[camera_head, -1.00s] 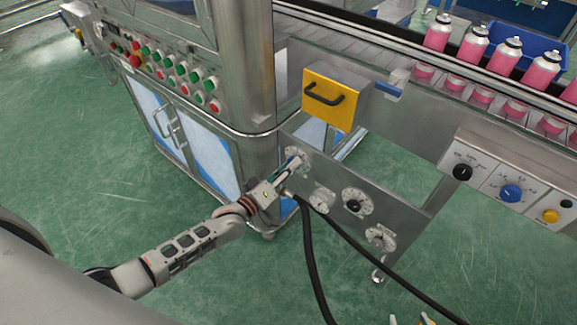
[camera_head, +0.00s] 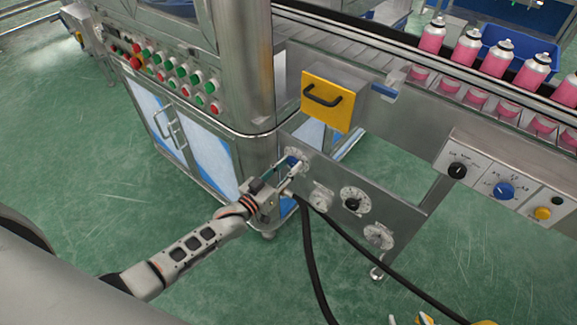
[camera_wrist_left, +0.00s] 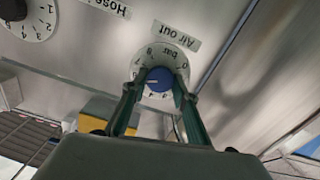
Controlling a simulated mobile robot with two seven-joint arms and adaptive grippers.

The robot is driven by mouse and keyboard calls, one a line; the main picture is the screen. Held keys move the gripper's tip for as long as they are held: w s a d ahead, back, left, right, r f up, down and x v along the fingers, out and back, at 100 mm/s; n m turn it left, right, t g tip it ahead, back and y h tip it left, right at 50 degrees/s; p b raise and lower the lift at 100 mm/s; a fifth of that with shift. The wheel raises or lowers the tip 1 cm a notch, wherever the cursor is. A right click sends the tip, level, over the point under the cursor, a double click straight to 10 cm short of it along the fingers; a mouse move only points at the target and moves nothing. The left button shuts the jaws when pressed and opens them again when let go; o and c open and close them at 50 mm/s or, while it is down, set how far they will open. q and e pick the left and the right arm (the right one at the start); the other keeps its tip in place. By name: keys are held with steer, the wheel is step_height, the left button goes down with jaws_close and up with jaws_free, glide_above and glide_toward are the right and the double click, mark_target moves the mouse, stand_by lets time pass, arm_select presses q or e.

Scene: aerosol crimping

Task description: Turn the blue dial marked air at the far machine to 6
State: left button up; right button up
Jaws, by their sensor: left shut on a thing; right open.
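The blue dial (camera_wrist_left: 158,79) sits on a white round scale (camera_wrist_left: 178,62) on a grey metal panel, under an upside-down label "Air out" (camera_wrist_left: 179,37) in the left wrist view. A pale pointer mark on the dial points to the left there; the figure it meets is too small to read. In the head view the blue dial (camera_head: 291,161) is at the panel's upper left. My left gripper (camera_head: 293,169) is at it, with its two fingers on either side of the dial, shut on it. The fingers also show in the left wrist view (camera_wrist_left: 158,92).
The panel (camera_head: 330,178) carries other dials, one with a black knob (camera_head: 352,203). Black hoses (camera_head: 311,258) hang from it. A yellow box with a handle (camera_head: 328,102) is above. A control box (camera_head: 500,185) has another blue knob (camera_head: 503,190). Pink cans (camera_head: 466,48) line the conveyor.

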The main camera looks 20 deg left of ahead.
steer(key=shift+w+r, duration=0.1)
steer(key=shift+r, duration=0.05)
stand_by(0.3)
arm_select(q)
steer(key=o, duration=1.1)
steer(key=v, duration=1.2)
steer(key=s+d+m+g+y+p, duration=0.1)
steer(key=s+d+g+p, duration=0.1)
steer(key=s, duration=0.8)
steer(key=s+d+m+g+y+p, duration=0.1)
steer(key=s+g+p, duration=0.3)
steer(key=s, duration=0.7)
steer(key=shift+s+d+f+m+g+y+p, duration=0.25)
steer(key=shift+d+y+p, duration=0.2)
steer(key=shift+y+p, duration=0.35)
arm_select(e)
steer(key=shift+m, duration=0.3)
steer(key=r, duration=0.1)
steer(key=a+r, duration=0.1)
steer(key=r, duration=0.2)
steer(key=shift+s+a+r, duration=0.25)
steer(key=shift+s+r, duration=0.1)
steer(key=shift+r, duration=0.05)
